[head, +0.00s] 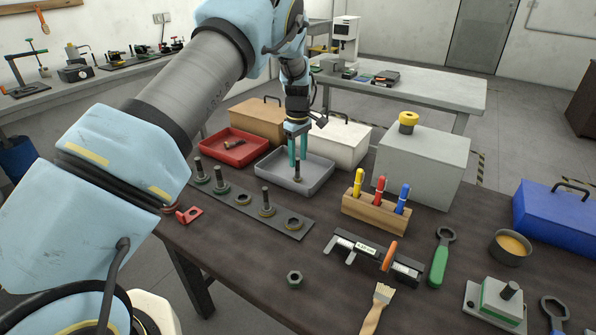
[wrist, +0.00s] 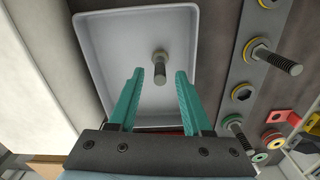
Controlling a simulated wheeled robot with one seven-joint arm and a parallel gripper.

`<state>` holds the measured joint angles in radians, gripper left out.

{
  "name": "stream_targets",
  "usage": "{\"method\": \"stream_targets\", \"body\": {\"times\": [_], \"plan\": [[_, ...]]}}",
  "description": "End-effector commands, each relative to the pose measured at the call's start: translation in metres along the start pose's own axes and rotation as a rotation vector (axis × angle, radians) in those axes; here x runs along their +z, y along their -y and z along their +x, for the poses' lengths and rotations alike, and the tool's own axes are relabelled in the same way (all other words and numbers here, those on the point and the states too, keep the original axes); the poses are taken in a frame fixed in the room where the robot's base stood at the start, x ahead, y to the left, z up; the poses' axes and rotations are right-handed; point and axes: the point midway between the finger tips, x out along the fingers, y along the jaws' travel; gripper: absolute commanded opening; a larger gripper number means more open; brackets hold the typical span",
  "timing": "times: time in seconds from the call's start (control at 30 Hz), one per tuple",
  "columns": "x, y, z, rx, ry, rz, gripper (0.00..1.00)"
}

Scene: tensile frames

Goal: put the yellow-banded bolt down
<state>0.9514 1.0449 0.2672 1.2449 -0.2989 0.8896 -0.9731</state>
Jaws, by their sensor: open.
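A dark bolt (head: 297,171) stands in the grey tray (head: 322,179), directly below my gripper (head: 298,147). In the wrist view this bolt (wrist: 160,72) shows its threaded shank and round end over the tray floor (wrist: 105,50); I cannot make out a yellow band on it. My gripper (wrist: 158,82) is open, with its two teal fingers on either side of the bolt and apart from it. Whether the fingertips are level with the bolt or above it is hard to tell.
A dark rack (head: 238,200) with bolts and ringed holes lies in front of the tray. A red tray (head: 245,158) holding a dark part is to the left. A white box (head: 345,143) and a brown box (head: 255,118) stand behind. A wooden pen block (head: 375,212) is to the right.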

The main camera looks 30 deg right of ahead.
Motion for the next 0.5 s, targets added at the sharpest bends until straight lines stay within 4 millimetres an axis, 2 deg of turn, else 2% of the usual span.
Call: {"method": "stream_targets", "body": {"times": [0.2, 0.3, 0.5], "plan": [[-0.001, -0.001, -0.042, 0.004, -0.001, -0.001, 0.49], [0.000, -0.001, -0.057, 0.002, -0.001, 0.000, 0.49], [0.000, 0.000, -0.071, 0.000, 0.000, 0.000, 0.49]]}}
